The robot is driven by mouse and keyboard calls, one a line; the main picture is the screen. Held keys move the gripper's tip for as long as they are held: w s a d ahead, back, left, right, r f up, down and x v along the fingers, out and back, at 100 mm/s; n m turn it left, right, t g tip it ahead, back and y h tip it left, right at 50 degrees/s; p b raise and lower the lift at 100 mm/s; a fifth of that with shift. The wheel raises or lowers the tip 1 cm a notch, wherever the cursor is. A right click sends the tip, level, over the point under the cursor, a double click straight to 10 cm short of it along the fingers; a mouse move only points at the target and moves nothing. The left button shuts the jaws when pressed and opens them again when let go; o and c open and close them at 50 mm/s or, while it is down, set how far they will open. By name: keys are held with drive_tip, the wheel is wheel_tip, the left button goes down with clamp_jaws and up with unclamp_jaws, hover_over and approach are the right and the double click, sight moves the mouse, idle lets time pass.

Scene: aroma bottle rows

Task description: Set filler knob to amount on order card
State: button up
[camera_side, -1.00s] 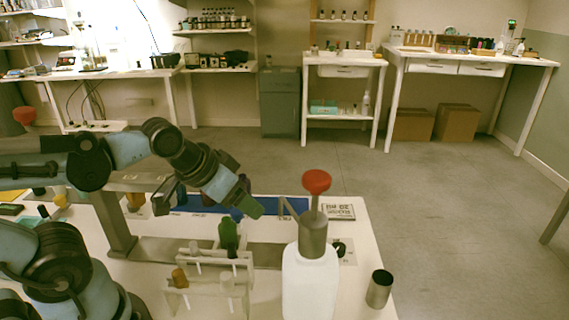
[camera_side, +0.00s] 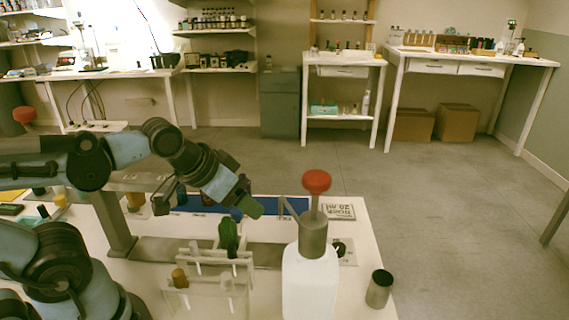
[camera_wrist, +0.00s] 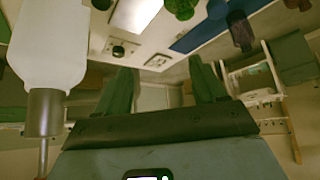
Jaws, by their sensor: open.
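The order card (camera_side: 338,211) lies at the back right of the table; its small print seems to include "20" and ml. A small black knob (camera_side: 340,248) sits on a pale plate behind the white bottle, which partly hides it. I take it for the filler knob but cannot read its setting. A black knob (camera_wrist: 118,51) also shows beyond the fingers in the wrist view. My gripper (camera_side: 250,203) is open and empty above the table, left of the bottle and apart from the knob. Its two green fingers (camera_wrist: 162,72) point away in the wrist view.
The white bottle (camera_side: 310,282) with metal collar and red top (camera_side: 316,182) stands close to the knob. A clear rack (camera_side: 205,290) with a green item (camera_side: 228,236) is left of it. A metal cup (camera_side: 379,289) stands at the right edge. A blue mat (camera_side: 290,204) lies behind.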

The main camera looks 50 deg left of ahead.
drive_tip(key=shift+c, duration=1.1)
wheel_tip(320, 180, up, 6)
drive_tip(key=w, duration=0.1)
drive_tip(key=m+g, duration=0.7)
drive_tip(key=m, duration=0.6)
hover_over(339, 246)
wheel_tip(339, 246, down, 7)
wheel_tip(339, 246, down, 12)
drive_tip(key=shift+f, duration=0.15)
